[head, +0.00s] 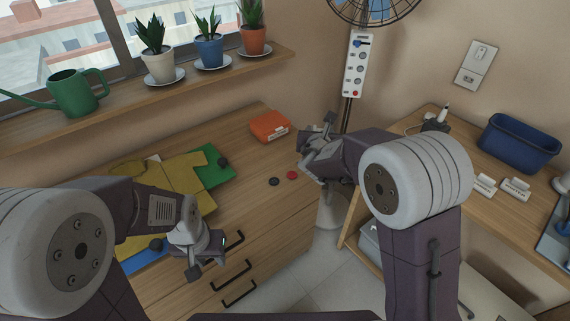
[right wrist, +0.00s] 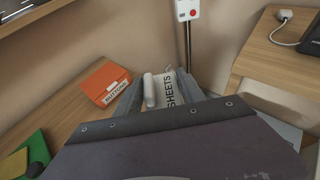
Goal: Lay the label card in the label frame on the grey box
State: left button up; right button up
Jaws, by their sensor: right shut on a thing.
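The label card (right wrist: 170,96), white with the word SHEETS, is between the fingers of my right gripper (right wrist: 170,92) in the right wrist view. A pale rounded part stands beside the lettering. In the head view my right gripper (head: 318,142) is above the right end of the wooden dresser, and the card is not clear there. A grey box (head: 369,238) shows partly below the right-hand table, largely behind my right arm; I cannot make out a label frame on it. My left gripper (head: 206,258) hangs over the dresser's front edge, its finger gap unclear.
An orange box (head: 269,126) marked BUTTONS, a red disc (head: 292,175) and a black disc (head: 274,181) lie on the dresser. A yellow garment (head: 173,174) lies left. The right table holds a blue bin (head: 519,146) and white labelled pieces (head: 515,189).

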send_over(283, 156)
notch_tip(283, 156, down, 7)
jog(key=shift+w+a+r+p, duration=0.1)
jog(key=shift+p, duration=0.25)
notch_tip(283, 156, down, 4)
jog(key=shift+r+b, duration=0.1)
jog(key=shift+b, duration=0.55)
jog(key=shift+f, duration=0.25)
jog(key=o, duration=1.3)
jog(key=shift+f, duration=0.1)
